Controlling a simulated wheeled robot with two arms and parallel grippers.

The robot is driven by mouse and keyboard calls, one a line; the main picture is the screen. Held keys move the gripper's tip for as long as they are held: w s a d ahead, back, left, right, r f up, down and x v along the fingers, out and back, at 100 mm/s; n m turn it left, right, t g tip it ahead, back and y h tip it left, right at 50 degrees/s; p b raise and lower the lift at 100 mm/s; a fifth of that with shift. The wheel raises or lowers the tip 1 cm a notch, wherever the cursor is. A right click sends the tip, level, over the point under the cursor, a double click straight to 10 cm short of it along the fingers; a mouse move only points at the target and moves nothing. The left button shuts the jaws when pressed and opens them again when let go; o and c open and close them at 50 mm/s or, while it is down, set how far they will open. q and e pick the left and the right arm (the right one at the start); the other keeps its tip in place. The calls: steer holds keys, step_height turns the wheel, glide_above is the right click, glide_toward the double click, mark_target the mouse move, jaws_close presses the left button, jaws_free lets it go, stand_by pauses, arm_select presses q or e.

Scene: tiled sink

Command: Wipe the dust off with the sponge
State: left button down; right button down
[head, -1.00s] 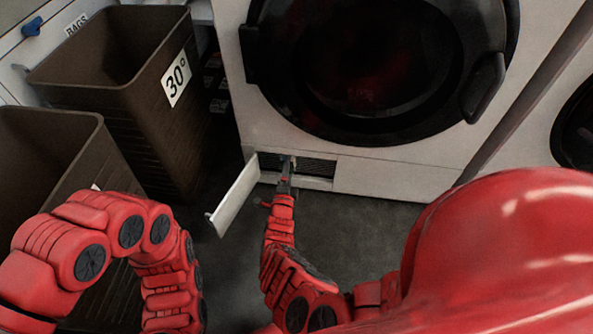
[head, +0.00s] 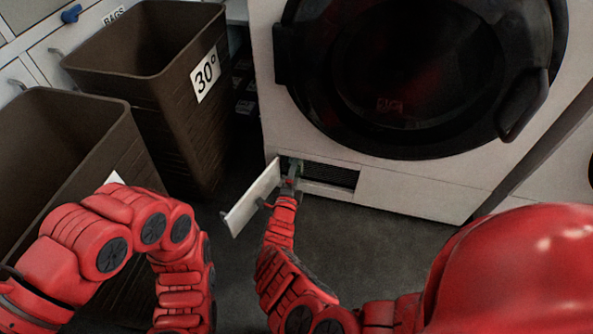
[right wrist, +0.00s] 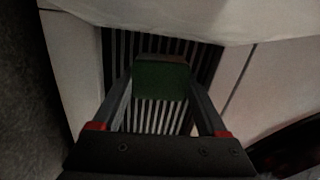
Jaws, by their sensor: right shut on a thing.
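My right gripper (head: 291,184) reaches into the low opening at the front of the machine. In the right wrist view, it (right wrist: 160,85) is shut on a dark green sponge (right wrist: 160,82), held between its fingertips. The sponge is in front of a slatted grille (right wrist: 158,116), which also shows in the head view (head: 330,174). I cannot tell whether the sponge touches the slats. No dust can be made out in the dark opening. My left arm bends down at the left, and its gripper is out of view.
A white flap (head: 252,198) stands open just left of my right gripper. The machine's round dark door (head: 410,75) is above. Brown bins, one marked 30° (head: 150,85) and a nearer one (head: 62,150), stand at the left. The floor (head: 365,235) right of the arm is clear.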

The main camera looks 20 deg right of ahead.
steer(key=p+v, duration=0.3)
steer(key=v, duration=0.3)
steer(key=shift+f, duration=0.15)
steer(key=p+v, duration=0.1)
steer(key=v, duration=0.2)
steer(key=shift+a, duration=0.1)
stand_by(0.3)
